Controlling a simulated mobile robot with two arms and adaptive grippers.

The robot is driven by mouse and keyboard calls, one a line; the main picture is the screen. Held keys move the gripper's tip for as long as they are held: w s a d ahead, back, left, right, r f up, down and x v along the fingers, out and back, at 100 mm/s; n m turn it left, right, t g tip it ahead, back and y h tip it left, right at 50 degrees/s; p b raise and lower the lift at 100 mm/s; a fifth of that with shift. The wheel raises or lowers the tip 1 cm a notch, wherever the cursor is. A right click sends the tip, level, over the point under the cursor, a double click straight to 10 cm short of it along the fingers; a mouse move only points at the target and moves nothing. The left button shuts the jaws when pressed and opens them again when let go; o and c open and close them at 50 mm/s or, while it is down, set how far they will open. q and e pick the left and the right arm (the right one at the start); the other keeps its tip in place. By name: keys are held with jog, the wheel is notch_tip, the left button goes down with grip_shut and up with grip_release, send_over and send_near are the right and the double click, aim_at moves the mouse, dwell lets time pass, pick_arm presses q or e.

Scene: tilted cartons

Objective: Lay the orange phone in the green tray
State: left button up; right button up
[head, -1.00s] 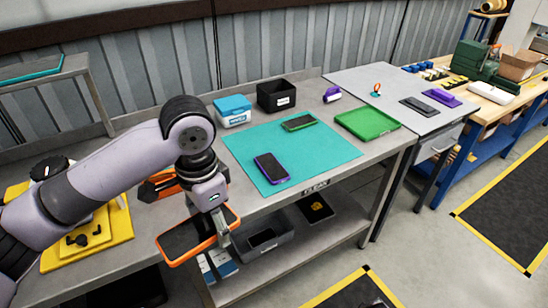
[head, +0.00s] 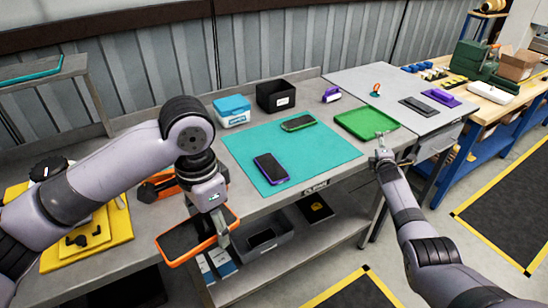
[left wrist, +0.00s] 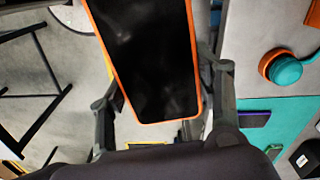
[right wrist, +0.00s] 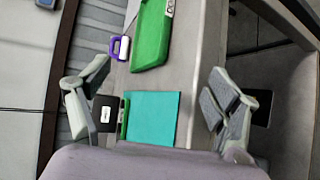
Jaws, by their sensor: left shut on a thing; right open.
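The orange phone (head: 190,238), with a dark screen and orange case, is held by my left gripper (head: 221,226) in front of the bench's front edge. It lies nearly flat, screen up. In the left wrist view the phone (left wrist: 150,55) sits between the two fingers (left wrist: 160,100). The green tray (head: 367,122) lies empty on the bench, right of the teal mat. My right gripper (head: 382,148) is open and empty near the tray's front edge. The tray (right wrist: 152,35) also shows in the right wrist view, ahead of the open fingers (right wrist: 150,100).
The teal mat (head: 320,160) carries a purple phone (head: 271,168) and a green phone (head: 298,123). A blue-lidded box (head: 233,110), a black bin (head: 276,95) and a purple-and-white item (head: 331,94) stand behind it. A grey bin (head: 270,240) is on the lower shelf.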

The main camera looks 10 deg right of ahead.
jog(key=w+a+r+n+t+y, duration=0.3)
jog(key=a+r+n, duration=0.15)
jog(key=r, duration=0.45)
jog(key=w+a+r+n+t+y, duration=0.2)
jog(key=w+a+r+n+t, duration=0.15)
jog(key=a+r, duration=0.35)
jog(key=s+a+r+n+g+y, duration=0.2)
jog(key=s+a+r+n+y, duration=0.1)
jog(key=a+r+n+y, duration=1.05)
jog(key=s+a+n+g+y, duration=0.7)
jog(key=s+a+n+g, duration=0.5)
jog(key=a+n+g, duration=0.45)
jog(key=s+a+f+n+g+h, duration=0.1)
jog(key=s+f+n+g+h, duration=0.25)
jog(key=s, duration=0.25)
jog(key=s+a+f+n+g+h, duration=0.1)
jog(key=s+f+n+g+h, duration=0.3)
jog(key=s, duration=0.3)
jog(key=x, duration=1.1)
jog(key=shift+s+r+g, duration=0.15)
jog(key=shift+s+g, duration=0.2)
jog(key=shift+s, duration=0.05)
jog(key=shift+m, duration=0.35)
